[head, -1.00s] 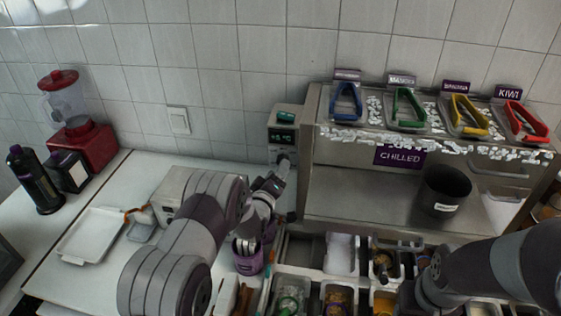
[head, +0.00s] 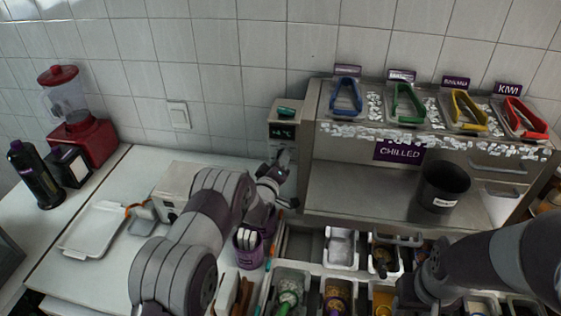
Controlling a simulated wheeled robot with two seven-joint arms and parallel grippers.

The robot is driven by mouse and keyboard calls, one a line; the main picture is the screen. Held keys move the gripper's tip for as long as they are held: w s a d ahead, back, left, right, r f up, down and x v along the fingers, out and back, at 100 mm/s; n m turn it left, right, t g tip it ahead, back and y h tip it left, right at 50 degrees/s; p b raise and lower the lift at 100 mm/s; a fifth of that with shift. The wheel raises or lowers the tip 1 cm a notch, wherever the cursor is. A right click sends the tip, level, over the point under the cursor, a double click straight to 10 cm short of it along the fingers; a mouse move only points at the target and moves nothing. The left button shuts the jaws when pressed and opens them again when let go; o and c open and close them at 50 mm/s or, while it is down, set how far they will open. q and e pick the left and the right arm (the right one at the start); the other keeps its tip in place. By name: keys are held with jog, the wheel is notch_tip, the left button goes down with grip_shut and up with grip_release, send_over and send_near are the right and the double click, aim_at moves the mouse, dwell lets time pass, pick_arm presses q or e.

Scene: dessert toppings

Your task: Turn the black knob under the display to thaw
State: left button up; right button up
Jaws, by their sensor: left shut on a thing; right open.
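The small control box (head: 284,112) stands at the left end of the chilled unit. Its dark display (head: 283,131) shows a green reading of about 4 °C with a sign I cannot read surely. My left gripper (head: 281,160) is right below the display, shut on the black knob, which the fingers mostly hide. The knob's pointer and any thaw mark cannot be made out. My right arm comes in at the lower right, and its open gripper (head: 408,290) is over the topping bins, mostly hidden by the arm.
The chilled unit (head: 340,190) holds trays with blue, green, yellow and red tongs (head: 522,120) on top and a black cup (head: 444,187) on its shelf. A purple cup (head: 248,255) stands close below my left arm. A red blender (head: 85,138) is far left.

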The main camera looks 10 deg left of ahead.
notch_tip(320, 180, down, 11)
jog(key=b, duration=1.1)
jog(key=shift+f, duration=0.2)
pick_arm(q)
jog(key=shift+r+m+g+y+b, duration=0.1)
jog(key=shift+m+g+y+b, duration=0.2)
jog(key=shift+m, duration=1.95)
jog(key=shift+r+m+g+y+b, duration=0.1)
jog(key=shift+m+y+b, duration=0.3)
jog(key=shift+m, duration=1.8)
jog(key=shift+r+m+g+y+b, duration=0.1)
jog(key=shift+m+g+y+b, duration=0.2)
jog(key=shift+m, duration=1.95)
pick_arm(e)
jog(key=shift+f, duration=0.95)
pick_arm(q)
jog(key=shift+r, duration=0.1)
jog(key=o, duration=1)
pick_arm(e)
jog(key=shift+s, duration=0.1)
pick_arm(q)
jog(key=shift+s, duration=0.1)
pick_arm(e)
jog(key=shift+f, duration=0.1)
